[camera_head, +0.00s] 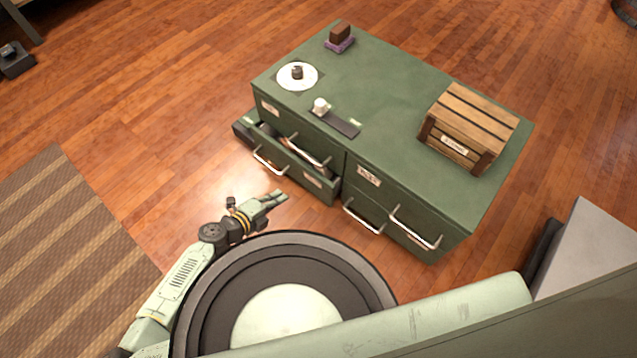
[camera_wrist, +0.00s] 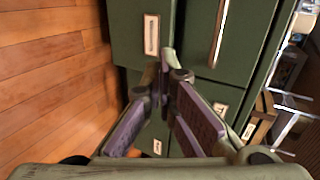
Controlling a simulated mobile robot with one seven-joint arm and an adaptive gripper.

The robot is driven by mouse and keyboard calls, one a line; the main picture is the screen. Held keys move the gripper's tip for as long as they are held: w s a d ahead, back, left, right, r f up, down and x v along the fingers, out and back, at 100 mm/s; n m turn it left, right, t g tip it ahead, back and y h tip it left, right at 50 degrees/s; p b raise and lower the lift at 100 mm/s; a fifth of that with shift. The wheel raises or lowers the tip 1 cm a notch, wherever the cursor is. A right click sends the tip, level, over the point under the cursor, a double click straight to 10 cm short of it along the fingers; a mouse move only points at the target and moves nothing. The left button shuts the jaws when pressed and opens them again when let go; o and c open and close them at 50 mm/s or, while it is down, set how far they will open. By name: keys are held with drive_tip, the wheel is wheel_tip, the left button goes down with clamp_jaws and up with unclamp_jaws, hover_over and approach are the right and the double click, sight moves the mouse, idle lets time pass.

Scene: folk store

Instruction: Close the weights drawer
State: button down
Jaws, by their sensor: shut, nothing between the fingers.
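A green cabinet (camera_head: 380,85) has drawers with metal handles. The labels are too small to read, so I cannot tell by name which is the weights drawer. My gripper (camera_head: 284,195) is shut and empty, in front of the open drawer and low over the floor, with a visible gap in the head view.
On the cabinet top stand a wooden crate (camera_head: 465,125), a white disc (camera_head: 297,76) with a small dark piece, a small scale-like item (camera_head: 335,119) and a brown block (camera_head: 340,34). A striped rug (camera_head: 60,250) lies at left.

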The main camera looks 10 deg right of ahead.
drive_tip(key=f, duration=0.1)
drive_tip(key=b, duration=0.1)
approach(312, 176)
wheel_tip(312, 176, down, 3)
drive_tip(key=d, duration=0.1)
drive_tip(key=shift+w+d+r+m+g, duration=0.1)
drive_tip(key=shift+w+d+m+g, duration=0.25)
drive_tip(key=shift+w+d, duration=1.35)
